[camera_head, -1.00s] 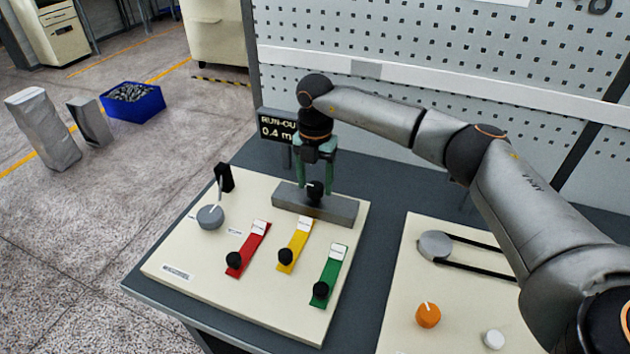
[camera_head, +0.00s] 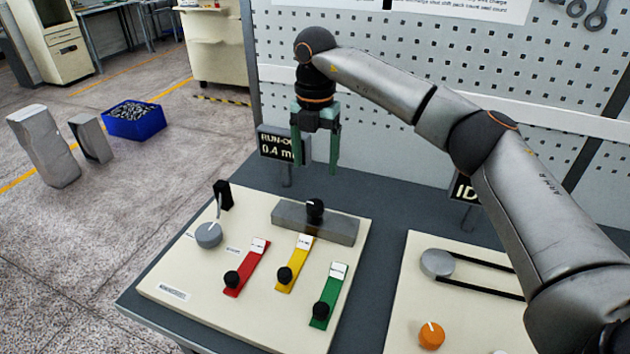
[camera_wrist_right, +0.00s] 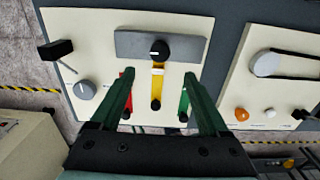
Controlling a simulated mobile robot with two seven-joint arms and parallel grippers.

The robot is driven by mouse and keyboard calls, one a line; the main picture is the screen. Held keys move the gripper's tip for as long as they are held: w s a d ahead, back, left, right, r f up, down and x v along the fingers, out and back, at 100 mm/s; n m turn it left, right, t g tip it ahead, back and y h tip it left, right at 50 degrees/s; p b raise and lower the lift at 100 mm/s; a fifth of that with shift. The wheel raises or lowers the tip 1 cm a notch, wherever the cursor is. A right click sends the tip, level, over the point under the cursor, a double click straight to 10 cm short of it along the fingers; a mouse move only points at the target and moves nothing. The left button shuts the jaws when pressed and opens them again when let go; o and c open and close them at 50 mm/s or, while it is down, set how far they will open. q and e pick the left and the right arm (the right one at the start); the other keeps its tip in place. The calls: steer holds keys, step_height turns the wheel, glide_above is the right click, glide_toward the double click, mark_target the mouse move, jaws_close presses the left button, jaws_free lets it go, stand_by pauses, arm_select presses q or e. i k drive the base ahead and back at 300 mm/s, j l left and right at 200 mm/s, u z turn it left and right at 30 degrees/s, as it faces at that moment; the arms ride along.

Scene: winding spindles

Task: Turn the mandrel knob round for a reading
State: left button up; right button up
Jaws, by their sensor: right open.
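The mandrel knob appears to be the black knob (camera_head: 315,207) with a pale pointer mark on the grey block (camera_head: 340,229) at the back of the left cream panel. It also shows in the right wrist view (camera_wrist_right: 159,49). My right gripper (camera_head: 316,165) is open and empty, its green fingers pointing down above and behind the knob, clear of it. In the right wrist view its fingers (camera_wrist_right: 163,92) are spread wide. A display (camera_head: 278,148) behind the panel reads "RUN-OU" and "0.4 m", partly hidden by the gripper. My left gripper is not in view.
Red (camera_head: 246,268), yellow (camera_head: 293,266) and green (camera_head: 329,297) strips with black knobs lie in front of the block. A grey dial (camera_head: 208,235) and black-handled lever (camera_head: 222,194) are at left. The right panel (camera_head: 395,318) holds a belt and orange knob (camera_head: 431,336).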

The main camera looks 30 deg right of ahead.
mark_target(207, 235)
steer(key=k, duration=1)
